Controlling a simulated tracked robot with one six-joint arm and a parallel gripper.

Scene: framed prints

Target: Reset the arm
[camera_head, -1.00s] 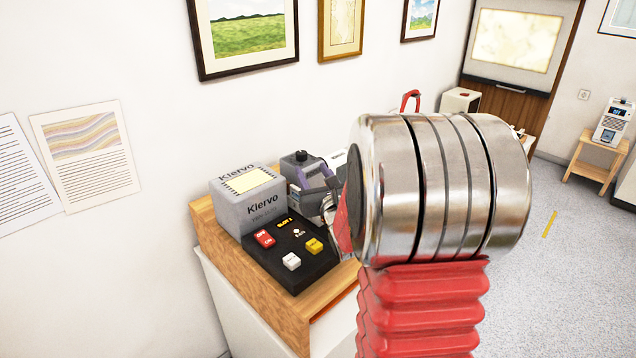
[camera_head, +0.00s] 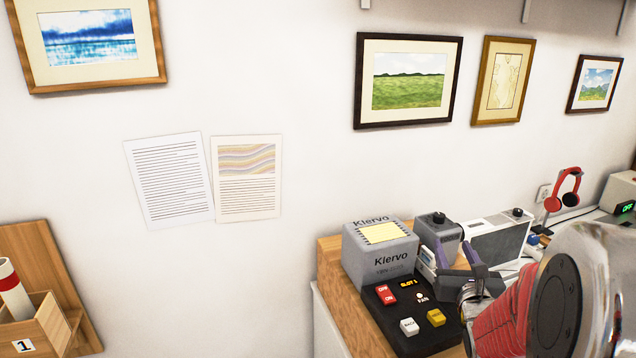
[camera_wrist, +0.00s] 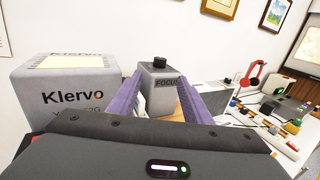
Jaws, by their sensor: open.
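My gripper (camera_head: 457,252) is at the lower right of the head view, above the back edge of a black control panel (camera_head: 415,315). Its two purple fingers are apart. In the wrist view my gripper (camera_wrist: 158,72) points at a grey box marked FOCUS (camera_wrist: 159,92), which shows between and beyond the fingers. Nothing is seen held. My arm, silver and red, enters at the lower right of the head view and hides part of the bench.
A grey Klervo box (camera_head: 380,255) stands left of my gripper, and it also fills the left of the wrist view (camera_wrist: 62,105). Red headphones (camera_head: 563,190) and a white device (camera_head: 497,240) stand farther right. Framed prints hang on the wall (camera_head: 300,280).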

